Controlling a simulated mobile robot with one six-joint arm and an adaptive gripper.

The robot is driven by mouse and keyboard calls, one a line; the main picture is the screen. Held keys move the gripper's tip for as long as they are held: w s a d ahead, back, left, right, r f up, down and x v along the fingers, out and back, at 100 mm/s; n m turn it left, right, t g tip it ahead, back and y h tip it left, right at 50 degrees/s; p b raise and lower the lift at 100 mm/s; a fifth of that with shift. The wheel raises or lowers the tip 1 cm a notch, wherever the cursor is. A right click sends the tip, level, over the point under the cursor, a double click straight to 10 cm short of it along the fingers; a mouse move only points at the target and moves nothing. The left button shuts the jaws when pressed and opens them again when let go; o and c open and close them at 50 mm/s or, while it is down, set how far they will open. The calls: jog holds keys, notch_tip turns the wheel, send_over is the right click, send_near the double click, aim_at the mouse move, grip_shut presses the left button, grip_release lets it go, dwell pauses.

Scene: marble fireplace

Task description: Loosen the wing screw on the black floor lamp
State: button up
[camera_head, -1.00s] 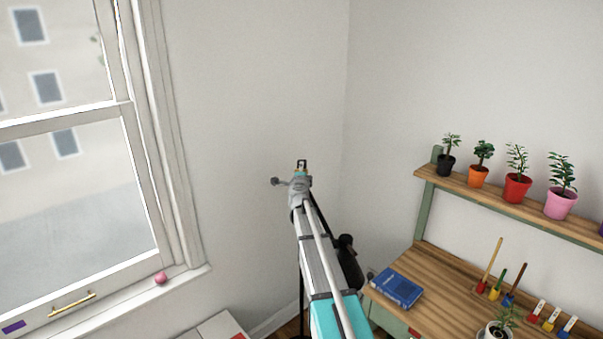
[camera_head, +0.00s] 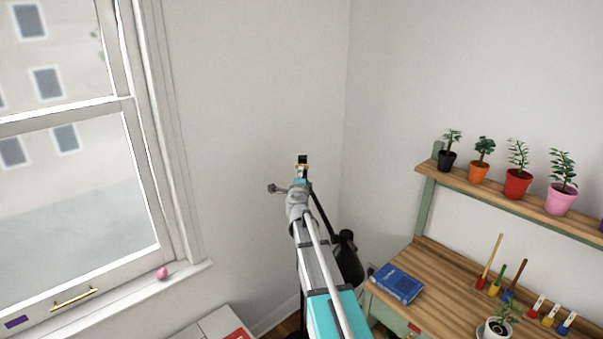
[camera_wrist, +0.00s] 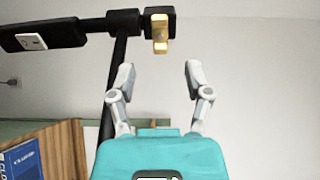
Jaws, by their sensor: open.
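The black floor lamp (camera_wrist: 118,70) shows in the wrist view as a thin upright pole with a dark arm across its top. The brass wing screw (camera_wrist: 160,33) sits on a black block at the right end of that arm. My gripper (camera_wrist: 158,78) is open and empty, its two grey fingers pointing up below the screw, apart from it. The screw appears roughly midway between the fingers and beyond their tips. In the head view the lamp's dark shade (camera_head: 347,258) hangs right of my arm, and the screw (camera_head: 302,167) is small at my gripper's far end (camera_head: 298,187).
A wooden workbench (camera_head: 440,290) with a blue book (camera_head: 397,284) and several tools stands at the right. A shelf (camera_head: 500,192) above it holds several potted plants. A window (camera_head: 80,180) with a pink ball (camera_head: 162,273) on its sill is at the left.

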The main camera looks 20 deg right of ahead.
jog(key=shift+v, duration=2)
jog(key=s+a+f+n+g+y+b, duration=0.1)
jog(key=s+a+f+n+y, duration=0.25)
jog(key=a+n, duration=0.35)
jog(key=s+a+f+n+g+y+b, duration=0.2)
jog(key=a+f+n+y, duration=0.25)
jog(key=a, duration=0.35)
jog(key=s+a+f+n+g+y+b, duration=0.1)
jog(key=s+a+f+n+y, duration=0.25)
jog(key=a+n+y, duration=0.35)
jog(key=s+f+n+g+h+b, duration=0.1)
jog(key=s+f+n+g+h, duration=0.1)
jog(key=s+f+g, duration=0.4)
jog(key=s+f+n+g+h+b, duration=0.2)
jog(key=s+f+g+h, duration=0.2)
jog(key=s, duration=1.2)
notch_tip(320, 180, down, 4)
jog(key=shift+a+f+n+g+h, duration=0.2)
jog(key=shift+n+g+h, duration=0.2)
jog(key=shift+g, duration=0.6)
jog(key=shift+c, duration=0.5)
